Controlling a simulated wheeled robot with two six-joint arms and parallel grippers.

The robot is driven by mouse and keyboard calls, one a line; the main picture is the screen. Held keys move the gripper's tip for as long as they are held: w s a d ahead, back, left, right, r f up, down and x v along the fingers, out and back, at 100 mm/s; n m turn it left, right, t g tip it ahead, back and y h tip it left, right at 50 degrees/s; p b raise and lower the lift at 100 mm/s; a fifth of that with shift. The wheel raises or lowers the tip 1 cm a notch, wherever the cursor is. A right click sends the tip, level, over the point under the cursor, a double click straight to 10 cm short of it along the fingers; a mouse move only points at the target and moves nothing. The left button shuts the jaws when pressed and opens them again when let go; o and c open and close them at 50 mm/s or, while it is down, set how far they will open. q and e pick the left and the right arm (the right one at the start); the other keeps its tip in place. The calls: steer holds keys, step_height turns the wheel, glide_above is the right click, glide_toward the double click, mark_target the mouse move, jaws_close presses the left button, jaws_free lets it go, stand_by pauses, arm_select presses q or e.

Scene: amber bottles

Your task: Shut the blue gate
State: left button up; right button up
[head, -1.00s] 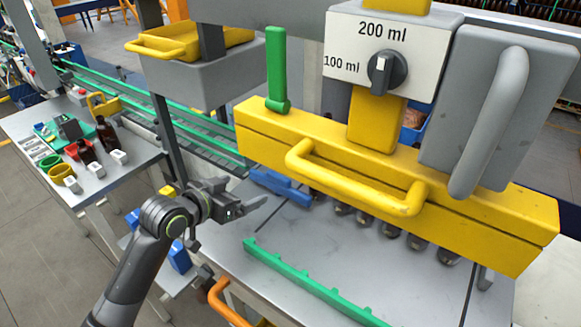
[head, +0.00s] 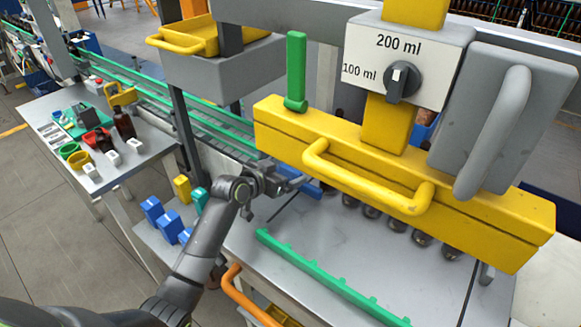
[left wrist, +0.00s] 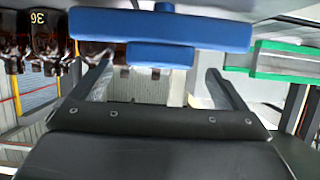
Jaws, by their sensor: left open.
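The blue gate (head: 313,189) sits at the left end of the yellow filling head, low by the conveyor; my left gripper hides most of it in the head view. In the left wrist view the blue gate (left wrist: 160,28) is a wide blue bar with a short block under it, just beyond the fingertips. My left gripper (head: 296,183) is open, with nothing between its fingers; both fingers show in the left wrist view (left wrist: 155,85). Whether a finger touches the gate I cannot tell. My right gripper is not in view.
The yellow filling head (head: 400,185) with its handle hangs over the steel table (head: 340,235). A green toothed rail (head: 325,275) lies in front. Dark bottles (left wrist: 30,45) show at the wrist view's left. A side table (head: 60,105) holds bottles and small containers.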

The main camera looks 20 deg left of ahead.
mark_target(288, 170)
arm_select(q)
steer(key=shift+x, duration=2.05)
steer(key=shift+f, duration=0.1)
steer(key=c, duration=1.4)
